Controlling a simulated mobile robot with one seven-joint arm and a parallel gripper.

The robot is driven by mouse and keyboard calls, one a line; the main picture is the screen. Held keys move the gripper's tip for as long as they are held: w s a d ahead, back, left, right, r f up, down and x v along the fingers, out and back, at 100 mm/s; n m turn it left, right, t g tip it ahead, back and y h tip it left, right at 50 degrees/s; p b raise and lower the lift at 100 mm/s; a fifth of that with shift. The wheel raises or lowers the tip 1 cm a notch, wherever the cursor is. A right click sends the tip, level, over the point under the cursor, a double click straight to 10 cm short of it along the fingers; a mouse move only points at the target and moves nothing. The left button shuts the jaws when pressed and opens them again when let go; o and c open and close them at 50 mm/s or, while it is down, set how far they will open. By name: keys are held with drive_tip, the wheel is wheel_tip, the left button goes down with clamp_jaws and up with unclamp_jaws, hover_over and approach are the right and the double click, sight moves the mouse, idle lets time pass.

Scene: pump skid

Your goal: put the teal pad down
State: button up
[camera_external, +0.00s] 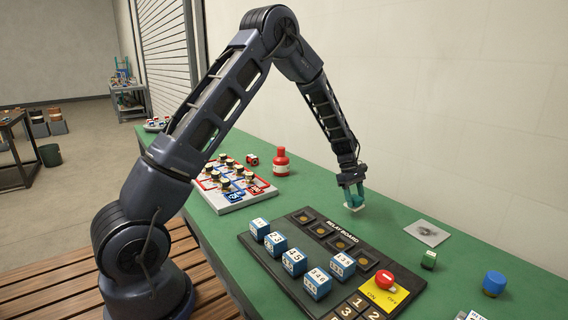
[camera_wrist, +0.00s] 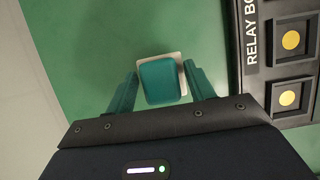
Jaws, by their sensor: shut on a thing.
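The teal pad (camera_wrist: 162,82) is a rounded teal block on a pale, slightly wider base. My gripper (camera_wrist: 160,80) has its two teal fingers on either side of it and is shut on it. In the external view my gripper (camera_external: 354,196) points down over the green tabletop (camera_external: 300,198), behind the relay board. The pad's pale base (camera_external: 355,207) shows just below the fingertips, at or very near the table; I cannot tell whether it touches.
A pale square plate with a grey smudge (camera_external: 427,233) lies to the right. Bare green table surrounds the gripper.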

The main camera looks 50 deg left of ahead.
drive_tip(key=shift+f, duration=1.75)
drive_tip(key=o, duration=1)
drive_tip(key=shift+f, duration=0.1)
drive_tip(key=shift+c, duration=0.2)
